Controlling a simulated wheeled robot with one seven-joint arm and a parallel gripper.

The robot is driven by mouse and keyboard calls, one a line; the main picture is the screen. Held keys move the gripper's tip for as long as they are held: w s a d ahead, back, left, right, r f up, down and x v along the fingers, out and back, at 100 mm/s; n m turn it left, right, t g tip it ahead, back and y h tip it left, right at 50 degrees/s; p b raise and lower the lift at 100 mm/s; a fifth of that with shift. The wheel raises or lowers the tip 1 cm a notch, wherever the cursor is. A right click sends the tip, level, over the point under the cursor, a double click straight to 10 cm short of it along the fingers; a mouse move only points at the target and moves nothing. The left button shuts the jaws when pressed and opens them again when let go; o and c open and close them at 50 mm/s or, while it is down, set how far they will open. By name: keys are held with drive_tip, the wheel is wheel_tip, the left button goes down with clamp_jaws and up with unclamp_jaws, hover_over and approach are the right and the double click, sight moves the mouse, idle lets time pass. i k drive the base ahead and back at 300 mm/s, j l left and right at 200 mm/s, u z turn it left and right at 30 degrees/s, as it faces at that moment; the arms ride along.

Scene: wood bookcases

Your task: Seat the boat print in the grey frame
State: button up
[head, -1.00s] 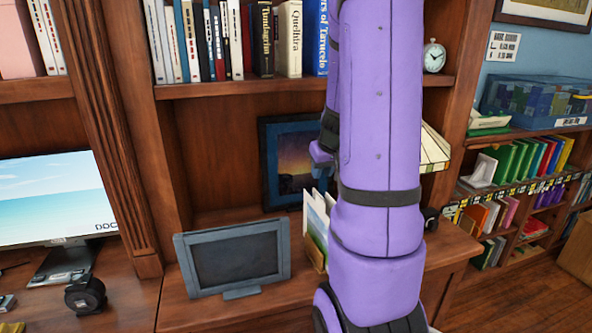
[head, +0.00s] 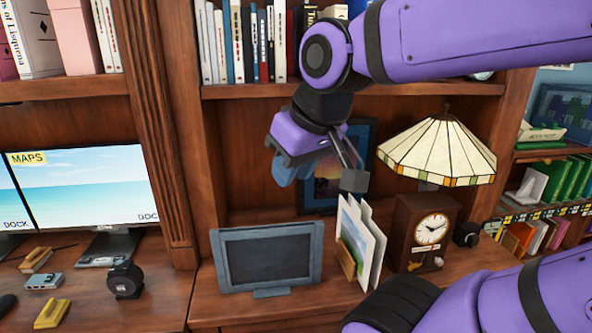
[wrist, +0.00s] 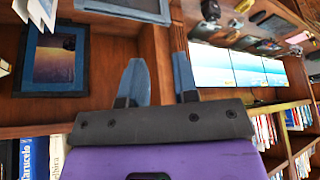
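The grey frame (head: 233,262) stands on the desk, tilted back slightly, with an empty dark panel; part of it shows at the top of the wrist view (wrist: 130,8). Several prints (head: 364,240) stand on edge in a wooden holder (head: 346,262) to its right. They are edge-on and overlapping, so I cannot tell which is the boat print. My gripper (head: 285,172) hangs in the air above and behind the frame, left of the prints. In the wrist view its two blue fingers (wrist: 160,82) are apart with nothing between them.
A dark blue framed sunset picture (head: 328,185) leans at the back. A stained-glass lamp (head: 437,150), a wooden clock (head: 422,232) and a small dark object (head: 466,234) stand right of the prints. A monitor (head: 85,190) is on the left. A shelf of books (head: 240,91) is above.

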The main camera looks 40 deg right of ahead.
sight(265, 260)
drive_tip(key=k+l+z, duration=0.1)
drive_tip(key=z, duration=0.3)
drive_tip(key=k+l+z, duration=0.1)
drive_tip(key=z, duration=0.25)
drive_tip(key=k+l+z, duration=0.1)
drive_tip(key=z, duration=0.3)
